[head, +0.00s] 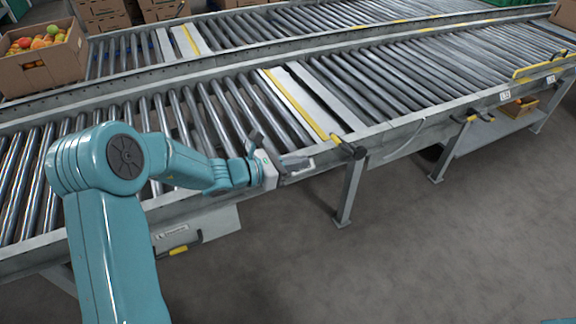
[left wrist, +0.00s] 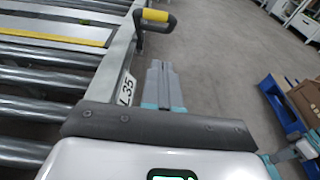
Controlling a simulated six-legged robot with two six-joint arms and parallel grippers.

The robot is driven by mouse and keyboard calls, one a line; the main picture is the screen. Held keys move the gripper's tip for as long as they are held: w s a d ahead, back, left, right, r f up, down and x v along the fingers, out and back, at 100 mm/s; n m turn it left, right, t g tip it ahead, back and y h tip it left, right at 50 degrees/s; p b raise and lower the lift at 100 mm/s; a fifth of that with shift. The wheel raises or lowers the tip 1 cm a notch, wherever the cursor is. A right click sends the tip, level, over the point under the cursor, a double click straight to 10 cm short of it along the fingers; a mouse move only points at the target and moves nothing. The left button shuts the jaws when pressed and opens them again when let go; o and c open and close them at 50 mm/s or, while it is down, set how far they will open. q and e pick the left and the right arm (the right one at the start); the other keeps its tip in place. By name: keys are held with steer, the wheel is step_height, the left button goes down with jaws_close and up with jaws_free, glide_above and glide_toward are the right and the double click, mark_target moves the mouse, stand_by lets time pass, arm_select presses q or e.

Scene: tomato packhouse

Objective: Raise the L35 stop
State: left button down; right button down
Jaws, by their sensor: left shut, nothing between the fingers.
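The L35 label (left wrist: 127,92) is on the side of the conveyor rail in the left wrist view. Just beyond it, a dark lever handle with a yellow grip (left wrist: 155,16) sticks out from the rail; the handle (head: 347,147) also shows in the head view. The stop's yellow-edged bar (head: 298,104) lies across the conveyor among the rollers, looking about level with them. My left gripper (head: 305,163) is shut and empty beside the near rail, short of the handle and apart from it. Its closed fingers (left wrist: 162,82) point toward the handle.
Another yellow-gripped handle (head: 466,118) is farther right along the rail. A yellow-gripped lever (head: 179,250) hangs low near my arm. A cardboard box of tomatoes (head: 40,65) stands at far left. Conveyor legs (head: 348,192) stand below the rail. The floor (head: 420,250) in front is clear.

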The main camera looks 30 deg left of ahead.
arm_select(q)
steer(key=w+d+r+b, duration=0.1)
steer(key=w+d, duration=0.3)
steer(key=w, duration=0.2)
steer(key=shift+d+r, duration=0.2)
steer(key=shift+d, duration=0.1)
